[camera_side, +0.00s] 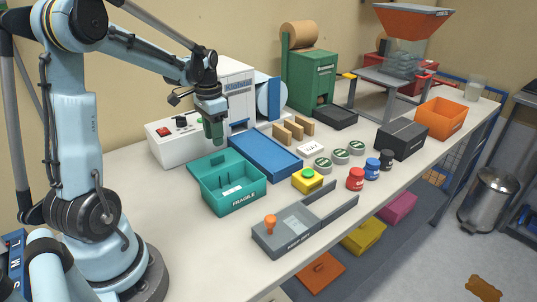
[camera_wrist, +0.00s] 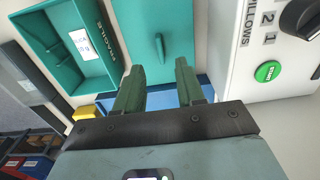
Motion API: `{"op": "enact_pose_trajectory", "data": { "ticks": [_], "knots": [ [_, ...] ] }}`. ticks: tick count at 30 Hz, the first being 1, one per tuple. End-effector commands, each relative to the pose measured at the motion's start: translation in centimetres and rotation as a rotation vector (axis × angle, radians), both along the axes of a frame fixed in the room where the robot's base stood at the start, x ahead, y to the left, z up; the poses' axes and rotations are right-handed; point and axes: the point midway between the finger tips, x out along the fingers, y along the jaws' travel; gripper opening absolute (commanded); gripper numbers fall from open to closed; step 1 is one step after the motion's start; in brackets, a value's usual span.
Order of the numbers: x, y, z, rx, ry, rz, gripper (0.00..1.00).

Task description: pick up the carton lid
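The teal carton (camera_side: 236,201), marked FRAGILE, stands open on the bench in front of my gripper. In the wrist view the carton (camera_wrist: 97,68) is at upper left and the lid (camera_wrist: 150,25) is a flat teal panel at top centre. My gripper (camera_side: 215,141) points down above and behind the lid, apart from it. In the wrist view my gripper (camera_wrist: 160,66) has its two green fingers spread, with nothing between them.
A blue tray (camera_side: 266,158) lies right of the carton. A white machine (camera_side: 168,146) with a green button (camera_wrist: 268,71) stands behind. A grey device with an orange knob (camera_side: 270,221) and a yellow button box (camera_side: 307,183) are in front. Bare bench shows at front left.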

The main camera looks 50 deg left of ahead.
Motion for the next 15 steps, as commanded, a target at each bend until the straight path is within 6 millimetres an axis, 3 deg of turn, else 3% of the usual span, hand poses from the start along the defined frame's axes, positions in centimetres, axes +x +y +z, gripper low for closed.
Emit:
{"op": "enact_pose_trajectory", "data": {
  "ticks": [3,11,15],
  "knots": [
    [0.0,0.0,-1.4,0.0,0.0,0.0,0.38],
    [0.1,0.0,-2.9,0.0,-0.001,0.0,0.38],
    [0.2,0.0,-4.8,0.001,-0.001,0.0,0.38]
  ]
}}
